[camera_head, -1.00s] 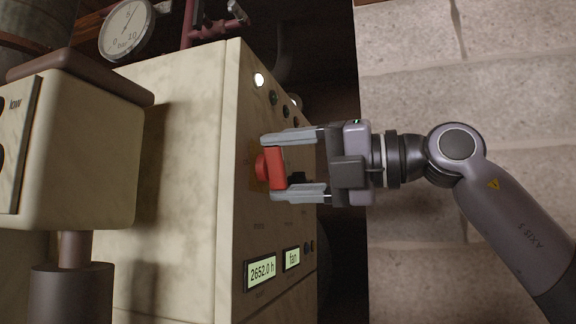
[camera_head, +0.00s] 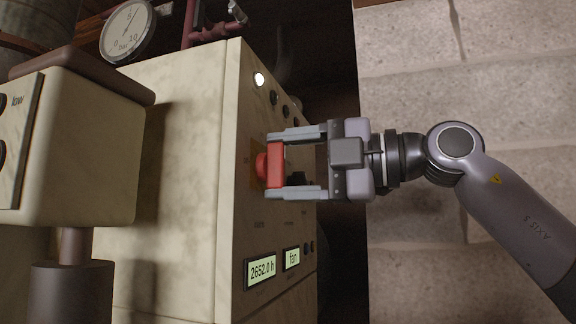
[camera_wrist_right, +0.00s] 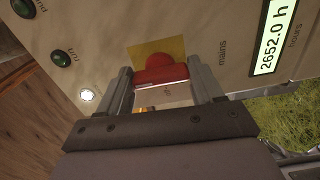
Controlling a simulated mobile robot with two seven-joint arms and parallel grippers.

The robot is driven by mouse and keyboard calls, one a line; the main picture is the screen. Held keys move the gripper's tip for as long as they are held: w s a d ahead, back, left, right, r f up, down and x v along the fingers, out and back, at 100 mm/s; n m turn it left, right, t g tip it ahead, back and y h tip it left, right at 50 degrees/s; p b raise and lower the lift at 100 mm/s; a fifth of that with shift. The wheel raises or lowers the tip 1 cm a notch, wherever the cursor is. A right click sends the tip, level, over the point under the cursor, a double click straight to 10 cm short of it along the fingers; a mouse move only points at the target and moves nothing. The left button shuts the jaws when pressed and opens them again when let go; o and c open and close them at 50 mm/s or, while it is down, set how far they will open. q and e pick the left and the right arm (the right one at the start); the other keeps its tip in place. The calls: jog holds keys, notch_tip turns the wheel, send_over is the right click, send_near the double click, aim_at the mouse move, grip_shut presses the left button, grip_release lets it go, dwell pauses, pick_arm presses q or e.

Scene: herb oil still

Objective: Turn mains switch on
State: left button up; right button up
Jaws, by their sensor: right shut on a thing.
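The mains switch is a red rotary handle (camera_head: 276,164) on a yellow plate on the side panel of a cream cabinet (camera_head: 232,200). It also shows in the right wrist view (camera_wrist_right: 160,72), beside the printed word "mains". My right gripper (camera_head: 277,165) has one finger at each end of the red handle and is shut on it. In the right wrist view the fingers (camera_wrist_right: 160,85) flank the handle's bar. The bar stands upright in the head view. My left gripper is not in view.
A lit white lamp (camera_head: 259,79) and several dark round fittings sit above the switch. Below are a display (camera_head: 261,272) reading "2652.0 h" and a "fan" display (camera_head: 291,258). A pressure gauge (camera_head: 127,31) stands at upper left, a smaller control box (camera_head: 85,150) at left.

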dwell(0.3)
jog(key=o, duration=1)
jog(key=shift+o, duration=0.2)
jog(key=shift+s+d, duration=0.15)
jog(key=shift+d, duration=0.4)
jog(key=b+v, duration=0.1)
jog(key=v, duration=0.5)
jog(key=shift+b, duration=0.35)
